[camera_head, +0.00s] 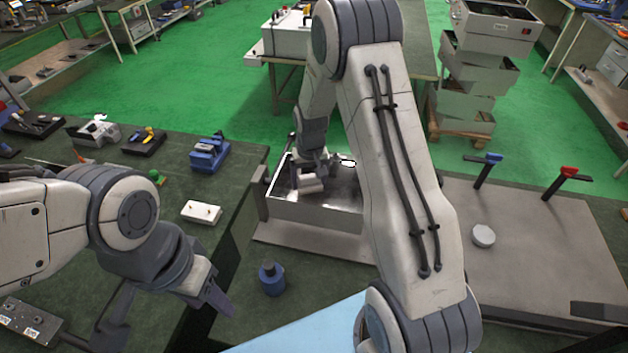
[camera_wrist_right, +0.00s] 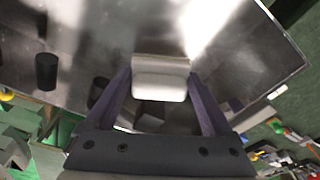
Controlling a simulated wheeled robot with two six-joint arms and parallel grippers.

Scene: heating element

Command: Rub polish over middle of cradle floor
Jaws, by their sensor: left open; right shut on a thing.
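The cradle (camera_head: 312,217) is an open metal box with a shiny floor, standing on a grey plate in the middle of the head view. My right gripper (camera_head: 311,178) reaches down into it and is shut on a pale block-like polishing pad (camera_head: 309,186). In the right wrist view the pad (camera_wrist_right: 160,78) sits between the two fingers, over the reflective cradle floor (camera_wrist_right: 110,35). Whether the pad touches the floor is hard to tell. My left gripper (camera_head: 165,312) is open and empty at the lower left, apart from the cradle.
A white block (camera_head: 201,212) and a blue tool (camera_head: 209,153) lie on the left bench. A round white disc (camera_head: 483,236) and red and blue-handled clamps are on the right plate. A dark cylinder (camera_wrist_right: 46,71) shows in the wrist view.

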